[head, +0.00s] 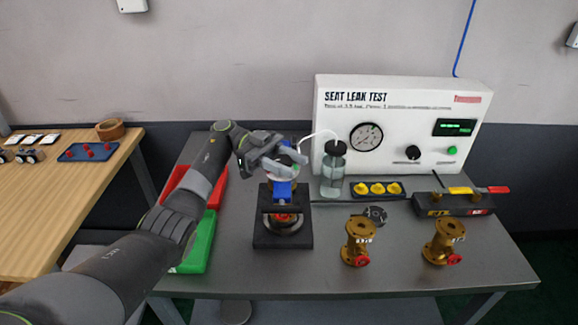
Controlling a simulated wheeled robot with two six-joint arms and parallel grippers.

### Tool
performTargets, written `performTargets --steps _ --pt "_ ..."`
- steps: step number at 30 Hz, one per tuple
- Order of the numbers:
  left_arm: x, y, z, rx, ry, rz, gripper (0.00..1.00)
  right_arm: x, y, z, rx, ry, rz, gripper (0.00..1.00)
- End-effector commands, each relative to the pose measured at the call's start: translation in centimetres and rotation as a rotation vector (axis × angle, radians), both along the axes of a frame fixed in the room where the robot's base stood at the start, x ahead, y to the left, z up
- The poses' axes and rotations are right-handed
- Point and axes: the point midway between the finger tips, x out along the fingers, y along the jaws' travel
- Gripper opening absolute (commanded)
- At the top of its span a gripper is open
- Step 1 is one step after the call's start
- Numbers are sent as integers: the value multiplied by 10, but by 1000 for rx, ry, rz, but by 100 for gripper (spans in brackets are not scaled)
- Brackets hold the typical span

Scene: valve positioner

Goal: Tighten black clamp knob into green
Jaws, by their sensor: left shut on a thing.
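A black clamp stand (262,235) stands on the grey bench left of the middle, with a blue part (282,191) upright in it and a red part (284,217) low inside its frame. My left gripper (287,160) reaches in from the left over the top of the stand. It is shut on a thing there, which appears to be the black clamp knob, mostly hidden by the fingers. A green mark for the knob cannot be made out. My right gripper is out of view.
A white seat leak test panel (400,105) stands behind, with a water bottle (333,170) close right of the gripper. Brass valves (359,240) stand at the right. A red bin (212,192) and green bin (199,243) lie left. The front of the bench is clear.

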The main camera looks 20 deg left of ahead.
Motion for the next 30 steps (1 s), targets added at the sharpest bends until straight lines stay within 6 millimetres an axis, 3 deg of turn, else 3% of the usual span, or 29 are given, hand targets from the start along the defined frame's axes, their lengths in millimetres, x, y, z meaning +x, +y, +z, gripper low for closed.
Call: performTargets --steps 9,10,15,30 --pt "0 0 -1 3 3 0 16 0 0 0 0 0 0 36" --pt "0 0 -1 3 3 0 41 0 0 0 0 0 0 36" --pt "0 0 -1 2 2 0 60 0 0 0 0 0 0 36" --pt "-1 5 0 2 2 4 60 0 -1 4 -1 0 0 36"
